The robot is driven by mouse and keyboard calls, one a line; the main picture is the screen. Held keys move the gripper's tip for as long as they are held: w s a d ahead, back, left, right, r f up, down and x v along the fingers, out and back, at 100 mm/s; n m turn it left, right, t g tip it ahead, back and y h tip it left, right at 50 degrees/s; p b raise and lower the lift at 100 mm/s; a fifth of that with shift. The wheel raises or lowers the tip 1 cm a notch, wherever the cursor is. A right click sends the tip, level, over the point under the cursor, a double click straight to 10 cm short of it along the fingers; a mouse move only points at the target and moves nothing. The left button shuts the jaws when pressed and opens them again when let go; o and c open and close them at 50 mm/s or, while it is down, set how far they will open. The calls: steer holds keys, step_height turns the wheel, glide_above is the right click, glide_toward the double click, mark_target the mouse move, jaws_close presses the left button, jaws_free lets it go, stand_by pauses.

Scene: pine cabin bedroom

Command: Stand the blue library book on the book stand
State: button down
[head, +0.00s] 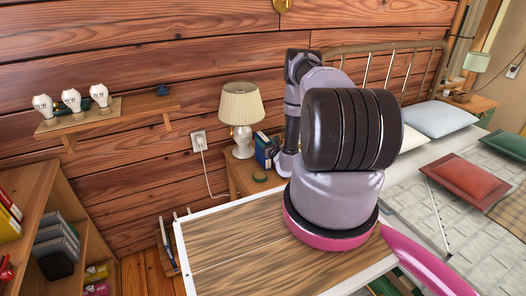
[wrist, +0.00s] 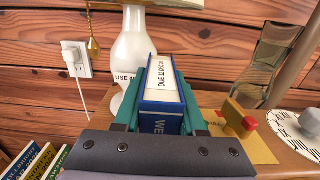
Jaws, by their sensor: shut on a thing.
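The blue library book (wrist: 163,122) is upright between the teal fingers of my gripper (wrist: 163,95) in the wrist view. Its pale top edge carries a label reading "DUE 12 DEC", and part of a white title shows on the blue side. My gripper is shut on it, one finger along each side. In the head view the blue book (head: 264,157) shows at the nightstand, just right of the lamp, partly hidden by my arm. I cannot tell whether its bottom touches the nightstand top. I cannot pick out the book stand with certainty in either view.
A lamp (head: 241,112) stands close behind the book on the nightstand (head: 241,178). A small yellow object with a red knob (wrist: 238,117) and a white dial (wrist: 297,132) are to its right. A wooden table (head: 225,235) lies in front; its visible top looks clear.

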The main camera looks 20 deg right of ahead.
mark_target(264, 136)
steer(key=shift+r, duration=0.45)
steer(key=r, duration=0.2)
steer(key=shift+s+r, duration=0.3)
steer(key=shift+s, duration=0.05)
steer(key=s, duration=1.7)
steer(key=w+a+r, duration=0.3)
steer(key=a+r, duration=1.1)
steer(key=r, duration=0.1)
steer(key=shift+w+a+r+h, duration=0.3)
steer(key=shift+w+a+r, duration=0.05)
steer(key=shift+d, duration=0.1)
